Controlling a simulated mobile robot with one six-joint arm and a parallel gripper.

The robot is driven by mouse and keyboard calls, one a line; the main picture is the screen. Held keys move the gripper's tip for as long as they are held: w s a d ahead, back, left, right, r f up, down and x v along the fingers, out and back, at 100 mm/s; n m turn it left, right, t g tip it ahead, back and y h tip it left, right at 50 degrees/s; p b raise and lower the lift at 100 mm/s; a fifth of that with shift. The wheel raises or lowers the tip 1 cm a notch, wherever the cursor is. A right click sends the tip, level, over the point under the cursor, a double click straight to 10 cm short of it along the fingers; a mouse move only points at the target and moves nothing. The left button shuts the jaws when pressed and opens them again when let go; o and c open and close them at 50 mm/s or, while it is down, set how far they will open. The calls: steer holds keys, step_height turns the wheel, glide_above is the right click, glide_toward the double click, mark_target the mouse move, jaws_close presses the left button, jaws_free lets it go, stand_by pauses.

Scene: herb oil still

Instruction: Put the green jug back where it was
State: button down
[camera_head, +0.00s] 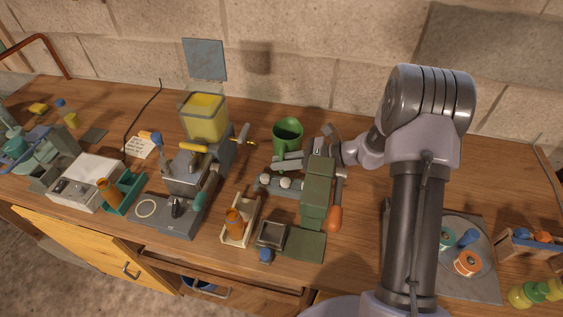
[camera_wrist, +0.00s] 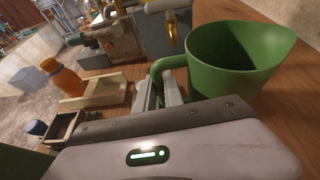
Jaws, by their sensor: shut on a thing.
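The green jug (camera_head: 287,132) stands upright at the back of the wooden bench, near the wall, in the head view. In the wrist view the jug (camera_wrist: 232,72) fills the upper right, its open top facing up and its inside looking empty. My gripper (camera_wrist: 164,92) is shut on the jug's handle, which points toards the left there. In the head view my gripper (camera_head: 290,160) reaches in from the right, just in front of the jug. Whether the jug's base touches the bench is hidden.
A grey machine with a yellow-filled hopper (camera_head: 204,117) and brass spout stands left of the jug. A green device with an orange handle (camera_head: 318,192) stands in front. An orange bottle (camera_head: 235,223) sits in a wooden holder. Bench behind my arm is partly hidden.

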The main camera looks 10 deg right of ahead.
steer(key=c, duration=1.5)
jaws_free()
steer(key=shift+f, duration=0.1)
steer(key=shift+o, duration=0.2)
steer(key=shift+d+r+p, duration=0.1)
steer(key=shift+r+p, duration=0.2)
steer(key=shift+r, duration=0.05)
steer(key=p+v, duration=0.3)
steer(key=v, duration=0.8)
steer(key=shift+s+d, duration=0.15)
steer(key=shift+d, duration=0.25)
